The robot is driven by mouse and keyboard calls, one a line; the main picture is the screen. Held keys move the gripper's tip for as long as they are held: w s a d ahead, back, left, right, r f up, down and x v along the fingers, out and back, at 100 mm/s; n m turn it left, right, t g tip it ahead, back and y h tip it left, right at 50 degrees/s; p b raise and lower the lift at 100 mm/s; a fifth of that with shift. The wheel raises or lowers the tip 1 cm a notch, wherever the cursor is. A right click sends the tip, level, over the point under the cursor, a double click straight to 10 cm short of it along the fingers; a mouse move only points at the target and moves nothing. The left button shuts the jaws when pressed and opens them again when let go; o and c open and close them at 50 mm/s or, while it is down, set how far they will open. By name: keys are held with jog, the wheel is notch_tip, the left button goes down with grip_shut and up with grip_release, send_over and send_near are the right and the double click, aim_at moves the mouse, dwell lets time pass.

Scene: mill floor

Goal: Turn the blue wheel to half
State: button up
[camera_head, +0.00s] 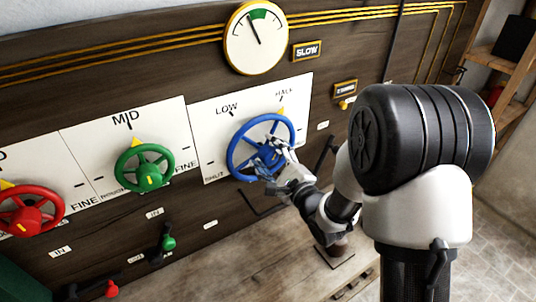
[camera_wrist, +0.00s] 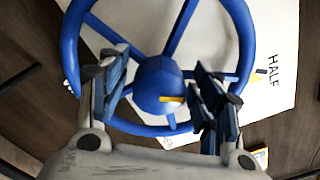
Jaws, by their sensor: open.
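The blue wheel (camera_head: 234,151) is mounted on a white dial plate (camera_head: 213,124) marked LOW and HALF. A small yellow pointer shows at its upper right rim, near the HALF tick. My gripper (camera_head: 272,158) is at the wheel's front, over its hub. In the wrist view, the blue wheel (camera_wrist: 161,84) fills the middle, with a yellow line on its hub. The open fingers of my gripper (camera_wrist: 163,72) stand on either side of the hub, apart from each other. I cannot tell whether they touch the spokes. HALF is printed at the right in that view.
A green wheel (camera_head: 148,177) and a red wheel (camera_head: 32,222) sit to the left. A green-knobbed lever (camera_head: 167,243) stands below. A wooden shelf (camera_head: 487,58) is at the far right.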

aim_at(272, 159)
jog(key=v, duration=0.7)
jog(key=shift+s+d, duration=0.15)
jog(key=shift+s, duration=0.1)
dwell(0.3)
